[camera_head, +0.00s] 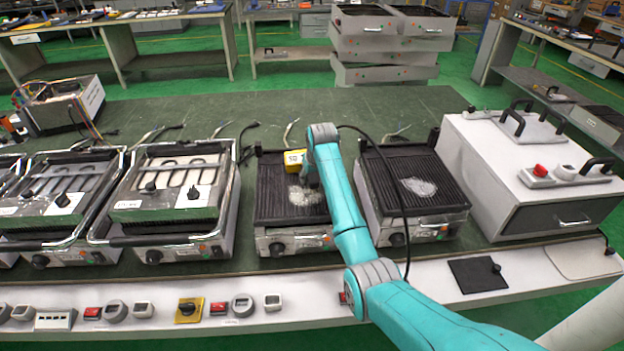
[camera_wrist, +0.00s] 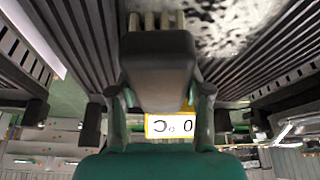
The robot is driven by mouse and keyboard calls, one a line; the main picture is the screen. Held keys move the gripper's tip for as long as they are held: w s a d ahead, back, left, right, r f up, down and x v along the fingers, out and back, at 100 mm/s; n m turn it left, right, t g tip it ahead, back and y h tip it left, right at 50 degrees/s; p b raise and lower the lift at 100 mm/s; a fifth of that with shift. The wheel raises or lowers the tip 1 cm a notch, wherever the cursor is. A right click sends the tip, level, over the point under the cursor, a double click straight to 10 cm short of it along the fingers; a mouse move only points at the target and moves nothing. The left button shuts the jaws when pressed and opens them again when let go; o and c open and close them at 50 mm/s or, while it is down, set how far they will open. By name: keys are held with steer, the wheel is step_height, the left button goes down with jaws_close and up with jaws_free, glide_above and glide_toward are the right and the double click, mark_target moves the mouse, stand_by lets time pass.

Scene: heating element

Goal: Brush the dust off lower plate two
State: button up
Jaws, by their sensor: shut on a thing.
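Two black ribbed lower plates sit side by side in the head view: a left one (camera_head: 265,205) and a right one (camera_head: 378,175). Which is plate two I cannot tell. The left plate has a pale dust patch (camera_head: 303,197), and the right has another (camera_head: 419,187). My gripper (camera_head: 311,180) is low over the left plate, beside its dust. In the wrist view, my gripper (camera_wrist: 163,88) is shut on a dark brush (camera_wrist: 158,62) with pale bristles (camera_wrist: 156,20). The bristles are at the speckled dust (camera_wrist: 225,22); contact is unclear. The brush is mostly hidden in the head view.
A yellow block (camera_head: 293,160) marked with digits is at the left plate's back. Grills with raised metal handles (camera_head: 172,185) stand at left. A white cabinet (camera_head: 535,165) stands close at right. A dark pad (camera_head: 477,274) lies on the front ledge. The bench behind is mostly clear.

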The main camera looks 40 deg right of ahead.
mark_target(309, 180)
steer(key=shift+w+a+f, duration=0.15)
steer(key=shift+w+a, duration=0.2)
steer(key=shift+a, duration=0.3)
steer(key=shift+s+a, duration=0.8)
steer(key=shift+s, duration=0.35)
steer(key=shift+s+a+r, duration=0.1)
steer(key=shift+s+a, duration=0.55)
steer(key=shift+s, duration=0.25)
steer(key=shift+s+a+r, duration=0.1)
steer(key=shift+s+a, duration=0.5)
steer(key=shift+s, duration=0.3)
steer(key=shift+s+a+f, duration=0.1)
steer(key=shift+s+a, duration=0.4)
steer(key=shift+s, duration=0.2)
steer(key=shift+s+a+f, duration=0.1)
steer(key=shift+s+a, duration=0.4)
steer(key=shift+s, duration=0.2)
steer(key=shift+w+a+r, duration=0.15)
steer(key=shift+w+a, duration=0.3)
steer(key=shift+a, duration=0.15)
steer(key=shift+w+d, duration=0.55)
steer(key=shift+w, duration=0.2)
steer(key=shift+w+d, duration=0.5)
steer(key=shift+w, duration=0.2)
